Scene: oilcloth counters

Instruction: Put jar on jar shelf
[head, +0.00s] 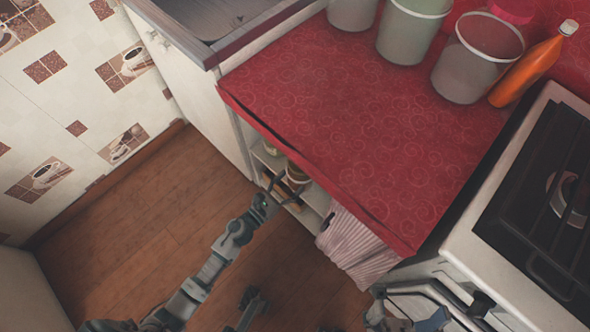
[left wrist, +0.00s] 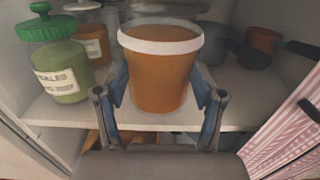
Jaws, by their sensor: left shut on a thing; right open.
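In the left wrist view an orange-brown jar with a white rim (left wrist: 160,72) stands upright between the blue-padded fingers of my left gripper (left wrist: 158,100). The gripper is shut on it. The jar is over the front of a pale shelf (left wrist: 235,122); I cannot tell whether its base touches. In the head view my left gripper (head: 272,190) reaches into the open shelf unit (head: 316,196) under the red counter, and the jar (head: 297,172) is partly hidden by the counter edge. My right gripper (head: 420,305) is open, low at the right by the stove.
A green-lidded green jar (left wrist: 62,72) and another orange jar (left wrist: 92,42) stand left on the shelf; pots (left wrist: 262,42) stand right. A striped curtain (head: 355,245) hangs right of the opening. Bins (head: 477,62) and an orange bottle (head: 530,70) stand on the red counter (head: 350,120).

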